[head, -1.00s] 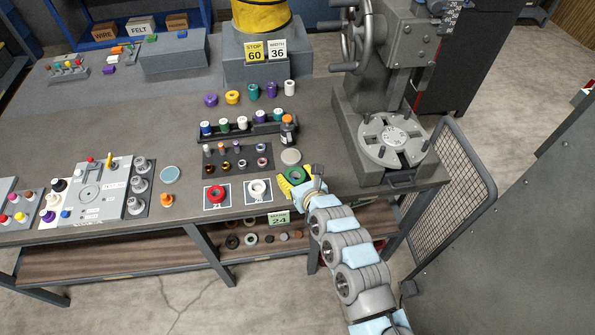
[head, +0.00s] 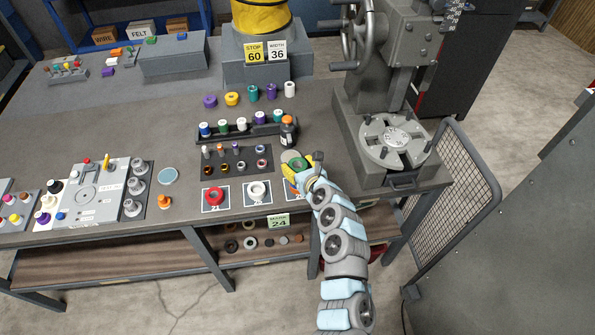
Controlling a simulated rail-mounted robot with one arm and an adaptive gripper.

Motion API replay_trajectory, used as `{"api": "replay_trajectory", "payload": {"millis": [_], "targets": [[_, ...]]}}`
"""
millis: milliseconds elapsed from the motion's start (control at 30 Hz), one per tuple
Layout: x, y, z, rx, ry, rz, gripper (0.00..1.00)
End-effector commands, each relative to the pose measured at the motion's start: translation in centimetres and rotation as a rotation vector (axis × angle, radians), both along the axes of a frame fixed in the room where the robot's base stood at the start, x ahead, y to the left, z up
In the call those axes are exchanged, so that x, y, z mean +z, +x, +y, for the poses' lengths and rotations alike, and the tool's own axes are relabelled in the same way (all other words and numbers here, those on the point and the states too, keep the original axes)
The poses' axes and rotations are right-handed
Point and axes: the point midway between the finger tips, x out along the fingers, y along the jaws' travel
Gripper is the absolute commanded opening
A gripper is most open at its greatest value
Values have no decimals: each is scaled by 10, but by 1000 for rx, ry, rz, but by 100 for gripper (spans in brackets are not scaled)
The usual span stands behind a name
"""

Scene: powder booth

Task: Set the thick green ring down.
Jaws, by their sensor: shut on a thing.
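The thick green ring (head: 297,164) is between the yellow fingers of my gripper (head: 301,163), near the table's front edge. My gripper is shut on it; the arm comes in from the lower right. From this angle I cannot tell whether the ring touches the surface below. A pale round disc (head: 290,155) shows just behind the ring, partly covered by it. A white card (head: 290,195) with an orange mark lies just in front, partly hidden by my gripper.
A red ring (head: 214,196) and a white ring (head: 257,190) lie on cards to the left. A dark bottle with an orange cap (head: 288,131) stands close behind. The grey press (head: 385,150) stands to the right. Small parts (head: 233,160) lie on a dark mat at left.

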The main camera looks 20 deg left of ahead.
Motion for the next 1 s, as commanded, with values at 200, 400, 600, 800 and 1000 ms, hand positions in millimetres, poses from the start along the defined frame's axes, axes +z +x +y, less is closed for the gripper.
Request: {"api": "replay_trajectory", "payload": {"millis": [200,400,600,800,1000], "targets": [[-9,8,2,-2,2,-1,20],[-23,13,2,-4,2,0,20],[-42,12,4,-1,1,-2,20],[-44,12,4,0,0,-1,20],[-47,12,4,0,0,-1,20]]}}
